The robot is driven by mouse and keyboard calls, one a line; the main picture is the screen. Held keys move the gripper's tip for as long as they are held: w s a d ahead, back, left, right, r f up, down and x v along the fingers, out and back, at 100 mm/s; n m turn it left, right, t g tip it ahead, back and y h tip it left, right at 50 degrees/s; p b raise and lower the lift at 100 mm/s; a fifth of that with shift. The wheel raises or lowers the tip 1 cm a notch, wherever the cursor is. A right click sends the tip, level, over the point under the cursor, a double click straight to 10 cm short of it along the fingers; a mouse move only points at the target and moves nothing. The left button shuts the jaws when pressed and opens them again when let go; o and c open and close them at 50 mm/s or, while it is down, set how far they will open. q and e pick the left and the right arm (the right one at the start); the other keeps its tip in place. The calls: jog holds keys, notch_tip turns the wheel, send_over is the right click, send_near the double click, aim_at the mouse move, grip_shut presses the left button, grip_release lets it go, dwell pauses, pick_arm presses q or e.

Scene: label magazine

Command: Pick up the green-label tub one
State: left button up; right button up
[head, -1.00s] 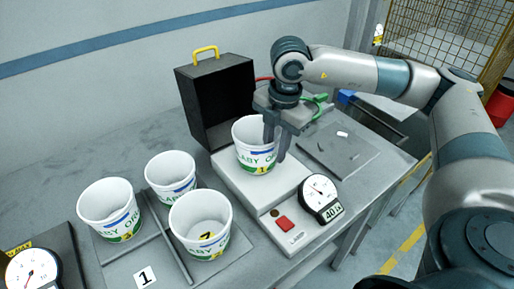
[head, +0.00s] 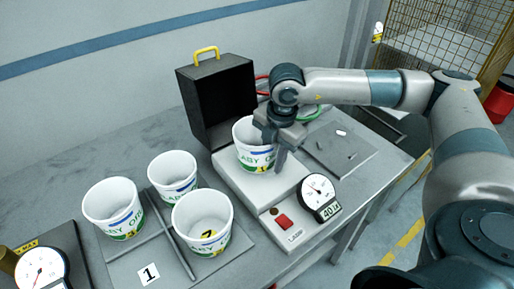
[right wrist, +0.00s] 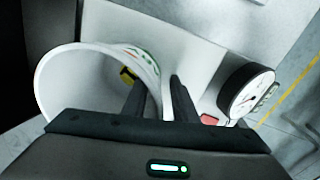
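A white tub (head: 250,158) with green lettering, a blue strip and a yellow mark stands upright on the pale platform (head: 228,176). My right gripper (head: 272,152) is down at this tub's right rim. In the right wrist view, the tub (right wrist: 85,75) fills the left side. The right gripper's fingers (right wrist: 158,92) sit apart, one inside the rim and one outside, with the wall between them and a gap beside the outer finger. Three similar tubs with green on their labels stand at the left: one (head: 113,212), one behind (head: 174,180), one in front (head: 203,225). My left gripper is out of view.
A black open case (head: 215,100) with a yellow handle stands behind the platform. A dial gauge (head: 318,190) and a red button (head: 283,221) are at the platform's front. A grey plate (head: 340,152) lies to the right. Another gauge (head: 40,268) is at lower left.

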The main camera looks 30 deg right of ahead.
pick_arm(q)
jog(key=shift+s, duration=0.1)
pick_arm(e)
jog(key=shift+c, duration=0.6)
jog(key=c, duration=0.5)
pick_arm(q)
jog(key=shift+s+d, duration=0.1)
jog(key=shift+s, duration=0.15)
pick_arm(e)
grip_shut()
